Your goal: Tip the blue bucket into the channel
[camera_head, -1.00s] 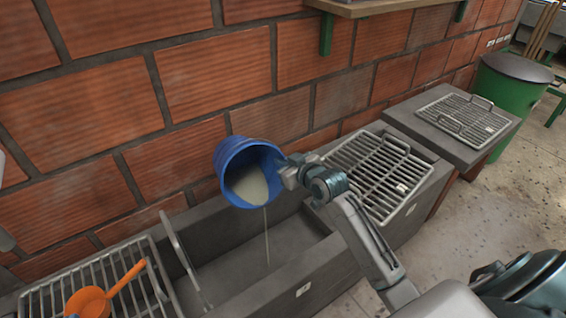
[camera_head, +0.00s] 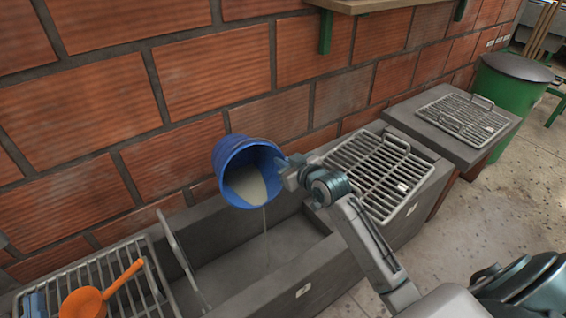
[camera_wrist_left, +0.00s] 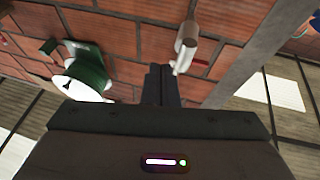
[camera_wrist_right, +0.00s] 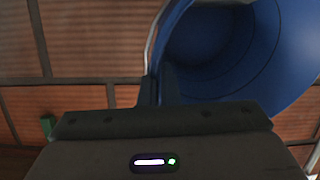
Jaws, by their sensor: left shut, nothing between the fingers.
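The blue bucket (camera_head: 232,155) hangs over the grey channel (camera_head: 215,285), tilted with its mouth toward me. Pale liquid (camera_head: 246,186) lies inside, and a thin stream falls from its lower lip into the channel. My right gripper (camera_head: 285,168) is shut on the bucket's rim at the right side. In the right wrist view the bucket (camera_wrist_right: 285,50) fills the upper right, against the fingers. My left gripper (camera_wrist_left: 162,84) is shut and empty in the left wrist view, apart from the bucket; I cannot make it out clearly in the head view.
An orange scoop (camera_head: 83,303) lies on a metal grate (camera_head: 125,270) at the channel's left. Another grate (camera_head: 375,170) covers the right end. A brick wall (camera_head: 190,80) stands close behind. A wooden shelf (camera_head: 370,6) and a green bin (camera_head: 508,95) are beyond.

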